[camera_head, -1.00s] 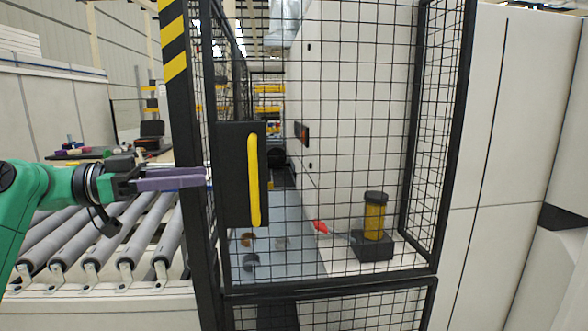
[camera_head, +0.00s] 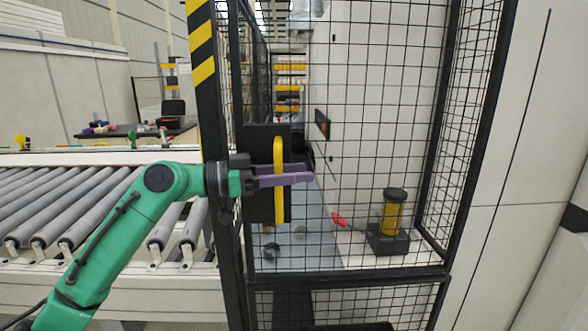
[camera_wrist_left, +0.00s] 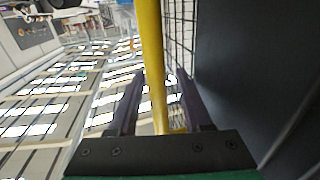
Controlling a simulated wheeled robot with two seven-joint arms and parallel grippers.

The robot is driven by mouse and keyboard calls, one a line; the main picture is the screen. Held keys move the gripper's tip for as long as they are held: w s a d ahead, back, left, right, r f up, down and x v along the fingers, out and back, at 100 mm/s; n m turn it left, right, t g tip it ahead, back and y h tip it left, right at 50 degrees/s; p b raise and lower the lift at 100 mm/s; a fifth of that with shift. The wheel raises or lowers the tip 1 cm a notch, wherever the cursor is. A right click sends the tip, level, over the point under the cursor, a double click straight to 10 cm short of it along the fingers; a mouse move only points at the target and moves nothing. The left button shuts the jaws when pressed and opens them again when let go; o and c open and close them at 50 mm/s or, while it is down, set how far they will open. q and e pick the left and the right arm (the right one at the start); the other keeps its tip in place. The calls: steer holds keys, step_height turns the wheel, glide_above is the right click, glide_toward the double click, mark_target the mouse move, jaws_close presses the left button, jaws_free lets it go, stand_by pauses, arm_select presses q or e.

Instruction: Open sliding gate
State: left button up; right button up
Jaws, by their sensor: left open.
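The sliding gate (camera_head: 365,130) is black wire mesh in a black frame. On its left side is a black plate with an upright yellow handle (camera_head: 279,210). My left gripper (camera_head: 308,178) has purple fingers and reaches across the handle at about mid-height. In the left wrist view the yellow handle (camera_wrist_left: 152,60) runs between the two open fingers of the gripper (camera_wrist_left: 155,85), with gaps visible on both sides. The black plate (camera_wrist_left: 235,80) lies to the right there. My right gripper does not show.
A black-and-yellow striped post (camera_head: 201,60) stands left of the gate. A roller conveyor (camera_head: 50,205) lies at the left. Behind the mesh are a yellow-and-black device (camera_head: 393,220) and a red object (camera_head: 338,219). White cabinet panels (camera_head: 520,130) stand at the right.

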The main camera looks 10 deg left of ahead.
arm_select(q)
jaws_close()
stand_by(1.3)
